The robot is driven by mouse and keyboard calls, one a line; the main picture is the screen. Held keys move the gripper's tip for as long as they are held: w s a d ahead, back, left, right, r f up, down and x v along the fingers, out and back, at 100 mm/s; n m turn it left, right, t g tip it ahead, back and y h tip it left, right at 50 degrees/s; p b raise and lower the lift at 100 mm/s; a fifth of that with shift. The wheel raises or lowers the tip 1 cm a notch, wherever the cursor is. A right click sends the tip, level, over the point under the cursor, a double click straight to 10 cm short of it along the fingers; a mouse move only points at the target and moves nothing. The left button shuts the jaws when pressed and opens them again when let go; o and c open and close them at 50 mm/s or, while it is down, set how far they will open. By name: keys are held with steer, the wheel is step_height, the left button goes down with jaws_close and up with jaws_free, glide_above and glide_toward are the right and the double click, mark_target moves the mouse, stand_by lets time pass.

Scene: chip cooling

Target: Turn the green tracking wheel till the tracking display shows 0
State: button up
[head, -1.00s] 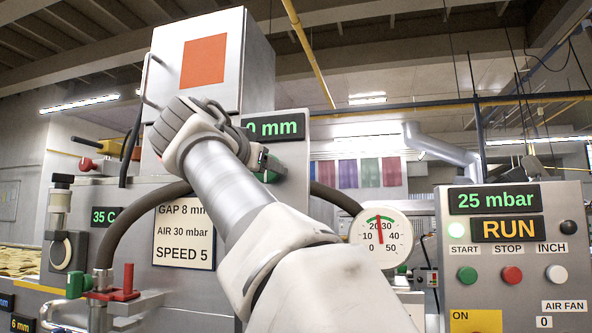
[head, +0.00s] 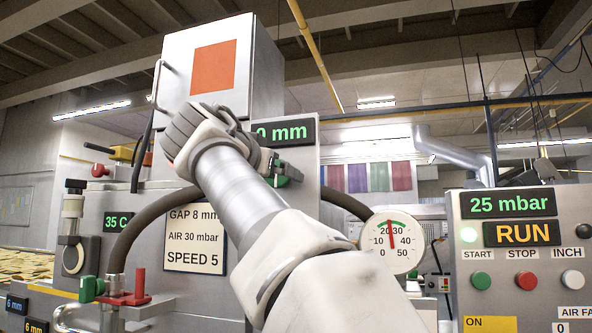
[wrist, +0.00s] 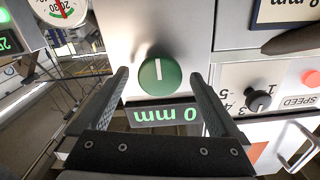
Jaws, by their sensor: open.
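The green tracking wheel (wrist: 160,75) is on the pale machine panel in the wrist view, its white mark nearly upright in the picture. Next to it the tracking display (wrist: 164,115) reads 0 mm, upside down in this view. In the head view the display (head: 285,133) also shows 0 mm, partly covered by my arm. My gripper (wrist: 159,73) is open, one finger on each side of the wheel, with gaps on both sides. I cannot tell whether the fingertips reach the wheel's depth. In the head view my wrist hides most of the wheel.
A speed knob (wrist: 259,101) is beside the display. A pressure gauge (head: 391,241) and a control panel (head: 515,265) reading 25 mbar and RUN stand to the right. A dark hose (head: 140,225) arches past a sign (head: 195,238) behind my arm.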

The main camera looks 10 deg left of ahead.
steer(key=s+a+b, duration=0.1)
steer(key=s+b, duration=0.3)
steer(key=s, duration=1.3)
steer(key=shift+a, duration=0.15)
